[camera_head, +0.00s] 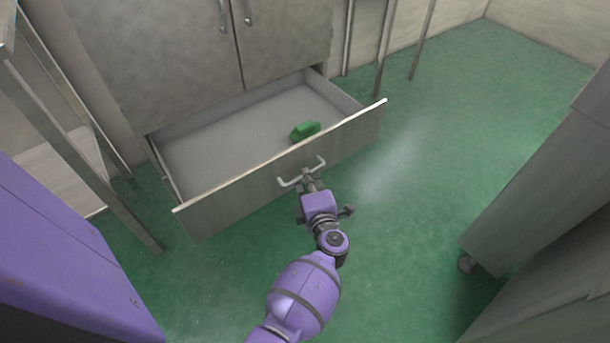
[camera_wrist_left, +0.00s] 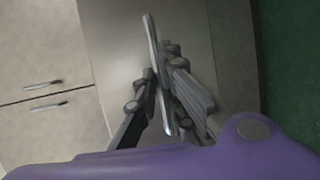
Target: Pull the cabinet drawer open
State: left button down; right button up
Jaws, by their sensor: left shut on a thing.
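The cabinet drawer (camera_head: 285,170) is pulled well out from the bottom of the grey cabinet (camera_head: 165,50), and its inside shows. A green object (camera_head: 304,131) lies in it close behind the front panel. My left gripper (camera_head: 307,179) is shut on the drawer's bar handle (camera_head: 291,182), at the middle of the front panel. In the left wrist view, the handle (camera_wrist_left: 152,50) runs between the fingers of the left gripper (camera_wrist_left: 160,95). My right gripper is not in view.
Two cabinet doors with upright handles (camera_head: 223,15) are shut above the drawer. A metal-legged table (camera_head: 75,150) stands at the left. Grey furniture (camera_head: 535,190) stands at the right. The green floor (camera_head: 415,190) between is clear.

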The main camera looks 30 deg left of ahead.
pick_arm(q)
jog(key=c, duration=1.8)
grip_release()
jog(key=shift+c, duration=0.2)
jog(key=v, duration=1.2)
jog(key=shift+s+a, duration=0.1)
jog(key=shift+s, duration=0.05)
